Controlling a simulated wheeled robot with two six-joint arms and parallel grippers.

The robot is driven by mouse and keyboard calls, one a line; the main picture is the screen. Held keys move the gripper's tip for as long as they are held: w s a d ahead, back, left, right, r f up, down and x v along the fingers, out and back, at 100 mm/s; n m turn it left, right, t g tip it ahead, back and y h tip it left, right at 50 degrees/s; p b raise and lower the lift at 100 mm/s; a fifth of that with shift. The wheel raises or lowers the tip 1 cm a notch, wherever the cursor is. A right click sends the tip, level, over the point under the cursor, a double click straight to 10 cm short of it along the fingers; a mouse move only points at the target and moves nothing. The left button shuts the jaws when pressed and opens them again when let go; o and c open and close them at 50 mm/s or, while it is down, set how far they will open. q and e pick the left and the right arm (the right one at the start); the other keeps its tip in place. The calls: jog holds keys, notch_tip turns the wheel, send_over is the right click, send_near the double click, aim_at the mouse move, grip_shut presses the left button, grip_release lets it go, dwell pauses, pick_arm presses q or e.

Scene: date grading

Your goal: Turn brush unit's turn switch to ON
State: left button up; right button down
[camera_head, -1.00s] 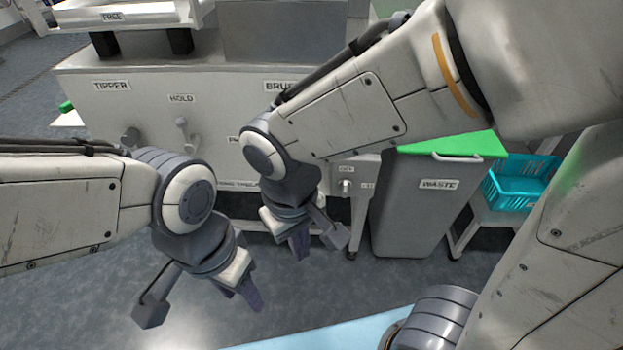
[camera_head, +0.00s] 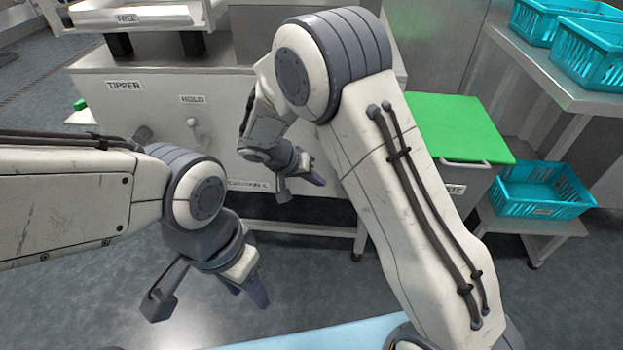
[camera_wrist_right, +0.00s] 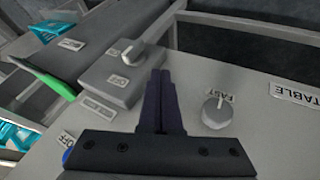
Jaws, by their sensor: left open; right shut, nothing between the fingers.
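A pale turn switch (camera_wrist_right: 132,51) sits on a grey box (camera_wrist_right: 105,71) in the right wrist view. One small label beside it appears to read OFF; the other is too small to read. The switch's bar is slanted. My right gripper (camera_wrist_right: 160,73) is shut and empty, its fingertips just below and right of the switch in that view, with no clear contact. In the head view my right gripper (camera_head: 312,178) is in front of the machine, and my right arm hides the switch. My left gripper (camera_head: 208,300) is open and empty above the floor.
A FAST knob (camera_wrist_right: 216,112) is right of my right fingers. The machine front (camera_head: 220,100) carries TIPPER and HOLD controls. A waste bin with a green lid (camera_head: 455,125) and teal crates (camera_head: 540,190) are at right. Floor (camera_head: 330,285) is open in front.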

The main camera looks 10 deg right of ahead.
jog(key=d+f+b, duration=0.2)
jog(key=d+f, duration=0.1)
jog(key=d, duration=0.3)
jog(key=shift+f, duration=0.25)
jog(key=shift+s, duration=0.1)
